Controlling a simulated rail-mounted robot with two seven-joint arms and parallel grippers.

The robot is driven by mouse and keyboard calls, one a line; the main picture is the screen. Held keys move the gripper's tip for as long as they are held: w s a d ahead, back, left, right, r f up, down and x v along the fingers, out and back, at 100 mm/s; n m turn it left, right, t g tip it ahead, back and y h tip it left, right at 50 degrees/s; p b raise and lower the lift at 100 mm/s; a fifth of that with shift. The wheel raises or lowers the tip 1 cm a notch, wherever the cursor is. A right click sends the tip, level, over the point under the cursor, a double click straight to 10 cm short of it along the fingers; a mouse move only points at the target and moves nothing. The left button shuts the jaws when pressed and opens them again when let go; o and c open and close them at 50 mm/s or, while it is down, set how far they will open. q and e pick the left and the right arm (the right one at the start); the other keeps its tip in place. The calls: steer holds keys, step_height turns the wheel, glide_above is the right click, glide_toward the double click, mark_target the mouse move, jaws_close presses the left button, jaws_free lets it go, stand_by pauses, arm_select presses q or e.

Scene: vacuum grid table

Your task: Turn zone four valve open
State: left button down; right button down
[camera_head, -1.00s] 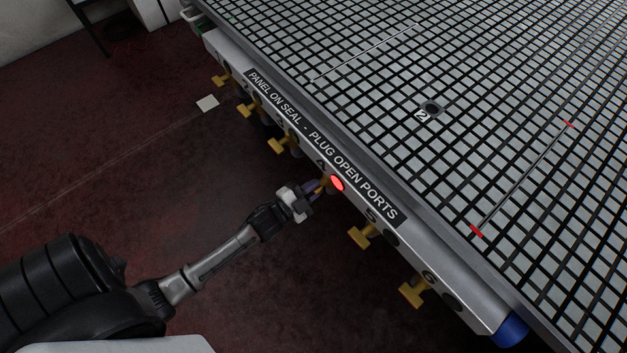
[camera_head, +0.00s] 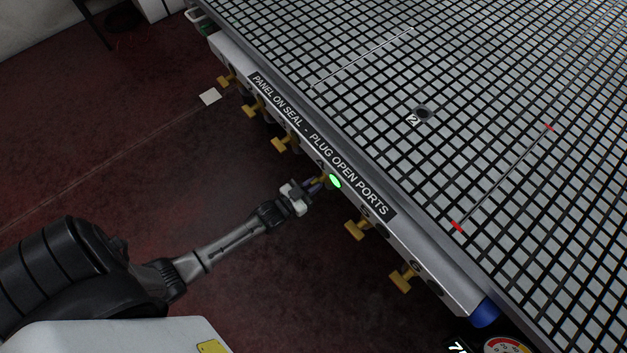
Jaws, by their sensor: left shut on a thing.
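The zone four valve (camera_head: 321,181) is a yellow handle on the front rail of the grid table, mostly hidden by my left gripper. My left gripper (camera_head: 314,187) is shut on this handle, its arm coming in from the lower left. A lamp (camera_head: 335,181) right beside the handle glows green. The right gripper is not in view.
Other yellow valve handles line the rail, with one (camera_head: 357,228) and another (camera_head: 403,278) to the right, and several to the left. The grid table (camera_head: 440,60) fills the upper right. A gauge (camera_head: 507,346) shows at the bottom edge. Dark red floor lies open below the rail.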

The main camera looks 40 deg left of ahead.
arm_select(q)
steer(key=shift+n, duration=0.3)
stand_by(0.4)
steer(key=c, duration=1.2)
jaws_free()
steer(key=shift+o, duration=0.2)
steer(key=shift+s, duration=0.1)
steer(key=s+a+p, duration=0.1)
steer(key=s+p, duration=0.1)
steer(key=s, duration=1.1)
steer(key=shift+s+a+p, duration=0.3)
steer(key=shift+a+p, duration=0.05)
